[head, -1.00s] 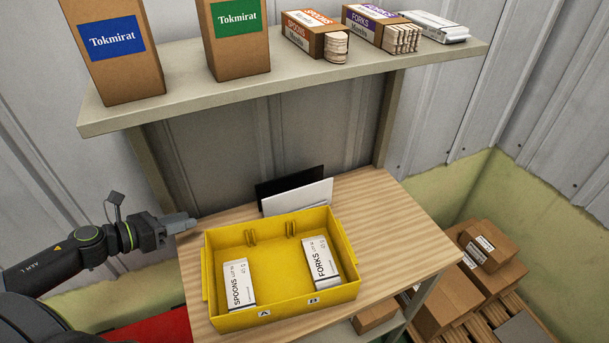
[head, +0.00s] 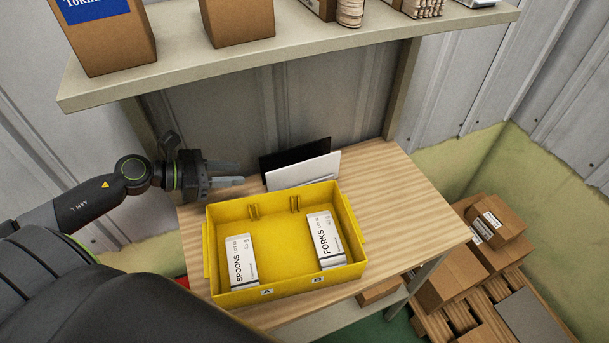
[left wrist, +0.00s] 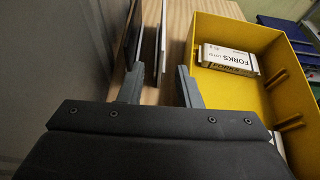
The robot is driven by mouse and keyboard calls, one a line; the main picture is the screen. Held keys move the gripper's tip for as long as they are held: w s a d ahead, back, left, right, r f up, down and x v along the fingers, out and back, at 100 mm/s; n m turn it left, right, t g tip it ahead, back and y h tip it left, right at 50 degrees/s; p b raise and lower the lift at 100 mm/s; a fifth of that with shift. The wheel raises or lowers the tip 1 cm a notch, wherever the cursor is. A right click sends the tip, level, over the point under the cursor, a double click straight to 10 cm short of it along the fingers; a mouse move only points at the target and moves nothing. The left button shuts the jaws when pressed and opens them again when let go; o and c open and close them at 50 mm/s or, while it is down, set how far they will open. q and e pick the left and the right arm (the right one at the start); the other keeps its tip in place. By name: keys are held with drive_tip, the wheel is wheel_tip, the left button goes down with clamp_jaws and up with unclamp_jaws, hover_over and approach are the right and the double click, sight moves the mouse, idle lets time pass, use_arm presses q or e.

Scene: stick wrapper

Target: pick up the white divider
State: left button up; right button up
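The white divider (head: 304,171) stands upright on the table behind the yellow bin, in front of a black divider (head: 295,153). In the left wrist view the white divider (left wrist: 161,42) is a thin upright panel beyond the gap between my fingers, with the dark one to its left. My left gripper (head: 242,175) is open and empty, a little left of the dividers' near end. Its two spread fingers also show in the left wrist view (left wrist: 160,86). It appears not to touch either divider. My right gripper is not in view.
The yellow bin (head: 285,279) holds a spoons pack (head: 241,262) and a forks pack (head: 326,240). A shelf (head: 300,45) with boxes hangs above, and the wall is close behind. The table's right side (head: 400,210) is clear. Cartons (head: 455,275) stand at the lower right.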

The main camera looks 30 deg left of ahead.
sight(283, 172)
use_arm(q)
drive_tip(key=p+x, duration=0.1)
drive_tip(key=x, duration=0.3)
drive_tip(key=p+x, duration=0.2)
drive_tip(key=x, duration=0.3)
drive_tip(key=shift+d+r, duration=0.1)
drive_tip(key=shift+r, duration=0.15)
drive_tip(key=p+x, duration=0.2)
drive_tip(key=x, duration=0.1)
drive_tip(key=shift+s+d+r, duration=0.1)
drive_tip(key=shift+r, duration=0.05)
drive_tip(key=shift+w+d+f, duration=0.35)
drive_tip(key=shift+f, duration=0.05)
clamp_jaws()
